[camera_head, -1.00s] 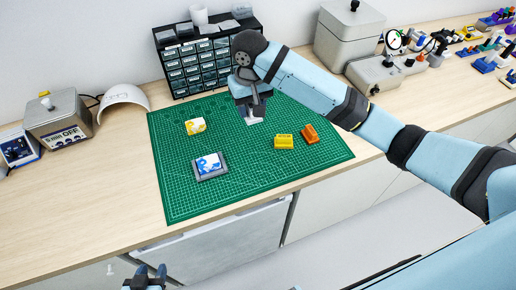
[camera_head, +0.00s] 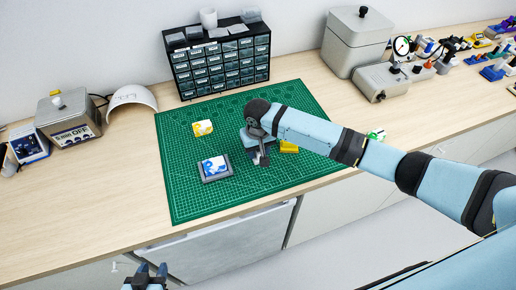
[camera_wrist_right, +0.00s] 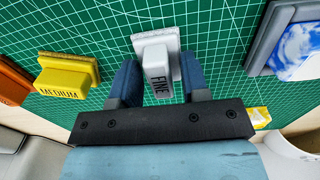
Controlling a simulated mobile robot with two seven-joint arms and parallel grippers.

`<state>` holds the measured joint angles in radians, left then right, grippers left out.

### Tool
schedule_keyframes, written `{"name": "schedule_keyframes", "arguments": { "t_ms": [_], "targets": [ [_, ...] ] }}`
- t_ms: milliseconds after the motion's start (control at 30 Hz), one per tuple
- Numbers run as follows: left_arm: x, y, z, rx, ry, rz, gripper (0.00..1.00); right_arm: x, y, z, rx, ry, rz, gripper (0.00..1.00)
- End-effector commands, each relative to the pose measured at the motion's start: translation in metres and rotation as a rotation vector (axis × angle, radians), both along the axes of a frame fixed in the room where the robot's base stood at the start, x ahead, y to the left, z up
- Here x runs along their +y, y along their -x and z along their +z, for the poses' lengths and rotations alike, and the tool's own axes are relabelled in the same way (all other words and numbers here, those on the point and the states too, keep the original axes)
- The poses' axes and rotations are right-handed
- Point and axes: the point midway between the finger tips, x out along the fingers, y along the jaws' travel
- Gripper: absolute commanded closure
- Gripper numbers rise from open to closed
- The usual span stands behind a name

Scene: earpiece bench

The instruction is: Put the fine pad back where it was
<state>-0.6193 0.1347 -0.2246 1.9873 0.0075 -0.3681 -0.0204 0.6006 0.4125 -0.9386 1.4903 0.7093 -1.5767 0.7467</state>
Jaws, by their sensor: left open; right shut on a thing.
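The fine pad (camera_wrist_right: 157,62) is a light grey block marked FINE. In the right wrist view it stands between the fingers of my right gripper (camera_wrist_right: 160,85), which is shut on it. In the head view my right gripper (camera_head: 262,158) is low over the green mat, between the grey tray and the yellow medium pad (camera_head: 289,147). I cannot tell whether the pad touches the mat. The medium pad (camera_wrist_right: 70,76) and an orange pad (camera_wrist_right: 12,82) show to the left in the wrist view. My left gripper (camera_head: 148,274) is open and empty at the front, below the bench.
The grey tray (camera_head: 203,180) holds a blue and white piece. A yellow and white piece (camera_head: 202,128) lies behind it on the green mat (camera_head: 190,205). A drawer cabinet (camera_head: 218,65) stands at the back. The mat's front left is clear.

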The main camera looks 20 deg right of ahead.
Motion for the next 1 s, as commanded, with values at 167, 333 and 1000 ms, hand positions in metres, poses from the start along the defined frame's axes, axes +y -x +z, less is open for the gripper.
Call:
{"name": "schedule_keyframes", "arguments": {
  "t_ms": [167,333,1000],
  "targets": [
    [0.0,0.0,0.0,-0.001,0.0,0.0,0.57,0.0,0.0,0.0,-0.001,-0.001,0.0,0.8],
    [0.0,0.0,0.002,-0.001,0.0,0.0,0.57,0.0,0.0,-0.003,0.0,-0.001,-0.001,0.8],
    [-0.001,-0.001,-0.004,-0.002,0.002,0.0,0.57,0.001,-0.001,0.034,-0.005,-0.003,0.0,0.33]
  ]
}}
